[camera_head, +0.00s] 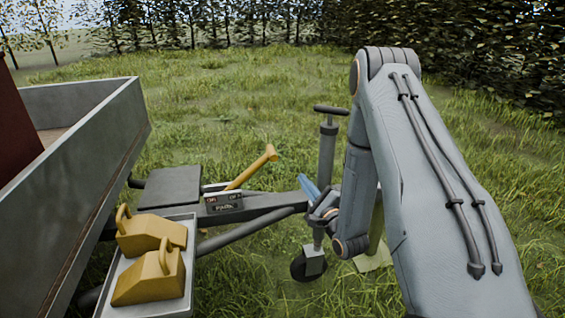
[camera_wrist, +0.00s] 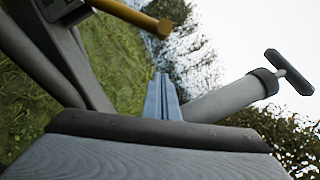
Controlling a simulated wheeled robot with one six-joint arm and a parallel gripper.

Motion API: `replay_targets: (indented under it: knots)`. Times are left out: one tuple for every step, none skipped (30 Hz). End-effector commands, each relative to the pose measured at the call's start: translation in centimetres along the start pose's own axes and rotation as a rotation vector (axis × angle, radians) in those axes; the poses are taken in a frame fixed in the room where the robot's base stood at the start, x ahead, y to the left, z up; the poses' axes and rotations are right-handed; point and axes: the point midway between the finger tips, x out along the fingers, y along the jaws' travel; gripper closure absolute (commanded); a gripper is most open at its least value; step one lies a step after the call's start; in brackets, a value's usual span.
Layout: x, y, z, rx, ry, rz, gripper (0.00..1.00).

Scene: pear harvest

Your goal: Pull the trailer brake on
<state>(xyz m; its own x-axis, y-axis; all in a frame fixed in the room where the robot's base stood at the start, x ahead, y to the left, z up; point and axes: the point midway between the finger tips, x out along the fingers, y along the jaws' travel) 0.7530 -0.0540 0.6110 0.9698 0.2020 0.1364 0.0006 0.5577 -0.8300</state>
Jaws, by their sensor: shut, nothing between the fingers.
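The trailer brake lever (camera_head: 252,168) is a yellow bar with a knobbed end, slanting up to the right from the drawbar. A dark plate (camera_head: 223,202) with ON, OFF and PARK lettering sits at its foot. In the wrist view the lever (camera_wrist: 130,14) crosses the top edge, knob to the right, its lower end out of frame. My gripper (camera_head: 308,188) has blue fingers, pressed together and empty, to the right of the knob and a little lower in the head view. In the wrist view its fingers (camera_wrist: 162,100) point up, apart from the lever.
A grey jockey-wheel post (camera_head: 327,150) with a T-handle stands right behind my gripper; it also shows in the wrist view (camera_wrist: 230,98). Two yellow wheel chocks (camera_head: 150,262) sit in a tray left. The trailer body (camera_head: 90,150) fills the left. Grass beyond is open.

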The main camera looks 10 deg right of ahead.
Motion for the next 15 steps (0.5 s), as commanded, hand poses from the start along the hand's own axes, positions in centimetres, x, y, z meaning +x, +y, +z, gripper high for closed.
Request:
replay_targets:
  knots:
    - [0.0, 0.0, 0.0, -0.001, 0.000, 0.000, 1.00]
    - [0.1, 0.0, 0.0, -0.001, 0.000, 0.000, 1.00]
    - [0.3, 0.0, 0.0, -0.001, 0.000, 0.000, 1.00]
    - [0.5, 0.0, 0.0, -0.002, -0.001, 0.000, 1.00]
    - [0.7, 0.0, 0.0, -0.002, -0.001, 0.000, 1.00]
    - [1.1, 0.0, 0.0, -0.003, 0.000, 0.000, 1.00]
    - [1.5, 0.0, 0.0, -0.003, -0.001, 0.000, 1.00]
    - [1.9, 0.0, 0.1, -0.003, -0.002, 0.000, 1.00]
    - [2.6, 0.0, 0.1, -0.003, -0.003, -0.001, 1.00]
    - [3.1, 0.1, 0.1, -0.003, -0.003, 0.000, 1.00]
    - [3.7, 0.0, 0.1, -0.003, -0.003, -0.001, 1.00]
    - [4.5, 0.0, 0.0, -0.004, -0.002, -0.001, 1.00]
    - [5.1, 0.1, 0.1, -0.004, -0.002, -0.001, 1.00]
    - [5.7, 0.1, 0.1, -0.003, -0.003, 0.000, 1.00]
    - [6.5, 0.1, 0.0, -0.003, -0.003, 0.000, 1.00]
